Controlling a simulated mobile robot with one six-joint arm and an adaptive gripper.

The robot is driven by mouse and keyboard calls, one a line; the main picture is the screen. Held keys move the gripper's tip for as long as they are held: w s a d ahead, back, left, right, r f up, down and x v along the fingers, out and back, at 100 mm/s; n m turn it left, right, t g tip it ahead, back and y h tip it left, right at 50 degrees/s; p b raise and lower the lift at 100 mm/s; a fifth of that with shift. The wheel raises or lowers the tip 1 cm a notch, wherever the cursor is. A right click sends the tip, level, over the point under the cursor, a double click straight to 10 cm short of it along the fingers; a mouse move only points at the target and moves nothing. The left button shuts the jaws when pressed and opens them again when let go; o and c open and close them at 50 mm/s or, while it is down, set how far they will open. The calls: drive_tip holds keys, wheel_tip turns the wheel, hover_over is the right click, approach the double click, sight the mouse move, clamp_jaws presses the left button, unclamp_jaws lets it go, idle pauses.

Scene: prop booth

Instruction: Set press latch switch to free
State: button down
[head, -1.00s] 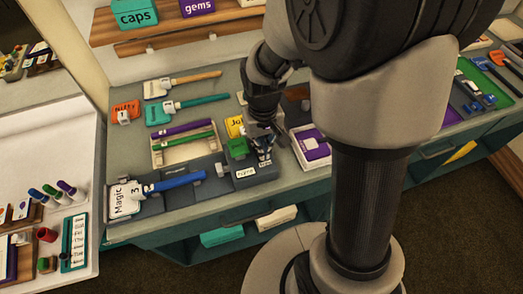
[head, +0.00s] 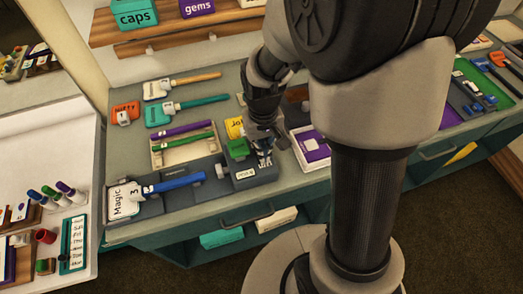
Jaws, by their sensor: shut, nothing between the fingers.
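The grey press (head: 243,182) stands near the front edge of the counter, with a green block (head: 237,147) on its upper left side and a small white label on its front. The label's print is too small to read surely. My gripper (head: 264,157) is shut and empty, pointing down at the top of the press, just right of the green block. I cannot tell whether its fingertips touch the press. The latch switch is not clearly made out; the gripper and small dark parts hide that area.
Left of the press, a dark tray (head: 152,209) holds a blue rod (head: 178,182) and a white "Magic 3" card (head: 123,199). Behind is a rack (head: 183,158) with purple and green rods. A purple-and-white box (head: 311,146) stands close on the right.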

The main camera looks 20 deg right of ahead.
drive_tip(key=shift+r+p, duration=2.6)
drive_tip(key=shift+r, duration=0.75)
drive_tip(key=shift+r, duration=0.15)
drive_tip(key=s+r+t, duration=0.4)
drive_tip(key=s+r, duration=1.1)
drive_tip(key=r, duration=0.2)
drive_tip(key=shift+r+t, duration=0.25)
drive_tip(key=shift+t, duration=0.05)
